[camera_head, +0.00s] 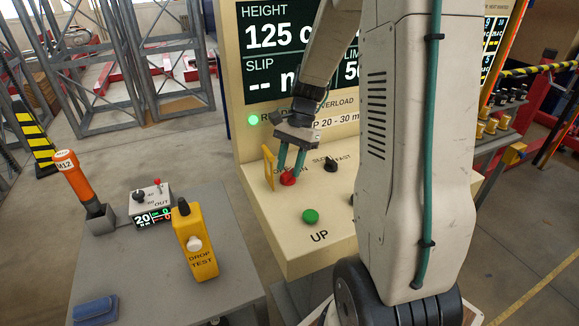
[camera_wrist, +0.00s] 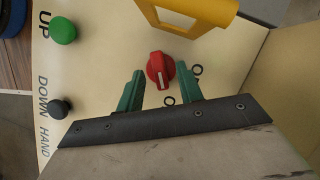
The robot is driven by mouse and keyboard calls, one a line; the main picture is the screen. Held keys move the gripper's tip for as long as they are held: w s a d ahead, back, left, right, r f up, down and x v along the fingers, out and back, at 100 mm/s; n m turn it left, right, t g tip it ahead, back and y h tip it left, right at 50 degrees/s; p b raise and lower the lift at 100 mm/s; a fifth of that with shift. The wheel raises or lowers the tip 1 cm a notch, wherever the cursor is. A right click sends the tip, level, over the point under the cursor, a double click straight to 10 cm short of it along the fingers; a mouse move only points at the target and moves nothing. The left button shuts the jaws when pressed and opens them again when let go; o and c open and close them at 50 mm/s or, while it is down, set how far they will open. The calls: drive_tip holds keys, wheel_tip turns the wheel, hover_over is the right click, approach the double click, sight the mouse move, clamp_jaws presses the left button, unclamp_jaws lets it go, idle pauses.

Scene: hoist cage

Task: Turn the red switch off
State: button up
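The red switch (camera_wrist: 160,70) is a round rotary knob with a white pointer line, set on the cream control panel (camera_head: 340,235). In the head view the red switch (camera_head: 288,177) shows just below my fingertips. My gripper (camera_head: 293,160) reaches down over it. In the wrist view my gripper (camera_wrist: 160,88) has its two green fingers apart, one on each side of the knob's near part. A gap shows between the knob and at least the left finger; whether the right finger touches it I cannot tell.
A yellow guard (camera_wrist: 190,15) stands close beside the red switch. A grey table (camera_head: 130,270) at left holds a yellow DROP TEST pendant (camera_head: 195,240) and a small display box (camera_head: 152,204).

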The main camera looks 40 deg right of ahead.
drive_tip(key=shift+a+f, duration=0.25)
drive_tip(key=shift+f, duration=0.3)
clamp_jaws()
drive_tip(key=n, duration=0.2)
drive_tip(key=n+g, duration=0.1)
drive_tip(key=n, duration=0.1)
drive_tip(key=shift+n+g+h, duration=0.3)
drive_tip(key=shift+h, duration=0.1)
unclamp_jaws()
drive_tip(key=shift+r, duration=0.15)
drive_tip(key=shift+w+r, duration=0.1)
drive_tip(key=shift+r, duration=0.3)
wheel_tip(320, 180, up, 3)
drive_tip(key=shift+f, duration=0.1)
drive_tip(key=s+a, duration=0.1)
drive_tip(key=s, duration=0.4)
drive_tip(key=s+a, duration=0.2)
drive_tip(key=s, duration=0.3)
drive_tip(key=s+a+r, duration=0.1)
drive_tip(key=s, duration=0.4)
drive_tip(key=shift+s+a+r, duration=0.1)
drive_tip(key=shift+s+a, duration=0.1)
drive_tip(key=shift+s, duration=0.1)
